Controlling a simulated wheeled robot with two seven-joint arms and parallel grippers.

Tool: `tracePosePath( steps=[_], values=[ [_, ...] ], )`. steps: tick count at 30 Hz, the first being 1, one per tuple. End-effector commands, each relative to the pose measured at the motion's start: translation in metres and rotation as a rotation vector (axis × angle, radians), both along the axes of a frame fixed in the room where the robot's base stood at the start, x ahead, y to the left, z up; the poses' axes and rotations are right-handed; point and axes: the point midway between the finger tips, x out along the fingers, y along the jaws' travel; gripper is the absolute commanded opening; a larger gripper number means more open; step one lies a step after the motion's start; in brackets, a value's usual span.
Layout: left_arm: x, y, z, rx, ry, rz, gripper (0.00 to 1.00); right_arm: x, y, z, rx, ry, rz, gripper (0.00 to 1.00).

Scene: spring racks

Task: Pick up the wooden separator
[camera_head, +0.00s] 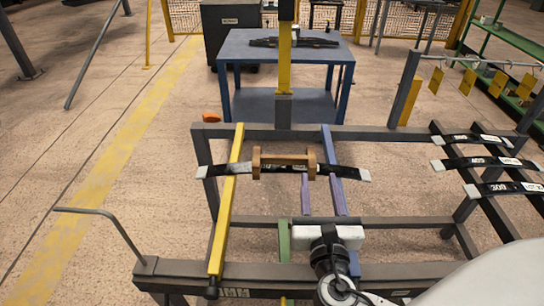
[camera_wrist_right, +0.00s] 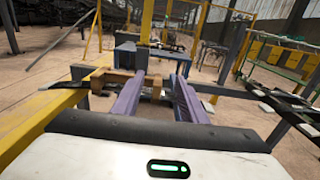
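The wooden separator (camera_head: 284,159) is a light-brown bar with two end blocks. It sits on a dark leaf spring (camera_head: 346,172) that lies across the rack's rails. It also shows in the right wrist view (camera_wrist_right: 109,76), ahead and left of centre, partly hidden by a finger. My right gripper (camera_head: 319,180) has a white body and two long purple fingers. It is open and empty, with the fingers pointing forward; its left fingertip looks close to the separator's right end. Whether they touch cannot be told. My left gripper is not in view.
Several labelled leaf springs (camera_head: 483,162) lie on the rack at right. A blue table (camera_head: 250,50) stands behind. Open floor lies to the left.

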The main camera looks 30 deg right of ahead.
Motion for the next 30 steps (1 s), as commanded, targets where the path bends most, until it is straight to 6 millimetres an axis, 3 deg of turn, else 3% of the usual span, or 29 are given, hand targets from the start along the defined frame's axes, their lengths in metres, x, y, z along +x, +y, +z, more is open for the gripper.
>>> tracePosePath(
  steps=[1, 13, 30],
  values=[
    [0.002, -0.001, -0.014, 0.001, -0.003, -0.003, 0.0, -0.001, 0.0, -0.016, 0.001, 0.0, 0.0, 0.39],
    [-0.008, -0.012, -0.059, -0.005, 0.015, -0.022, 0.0, -0.001, 0.0, -0.067, 0.004, 0.0, -0.001, 0.39],
    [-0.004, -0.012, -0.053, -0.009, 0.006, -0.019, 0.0, 0.048, -0.031, -0.065, 0.002, -0.002, -0.001, 0.39]
  ],
)
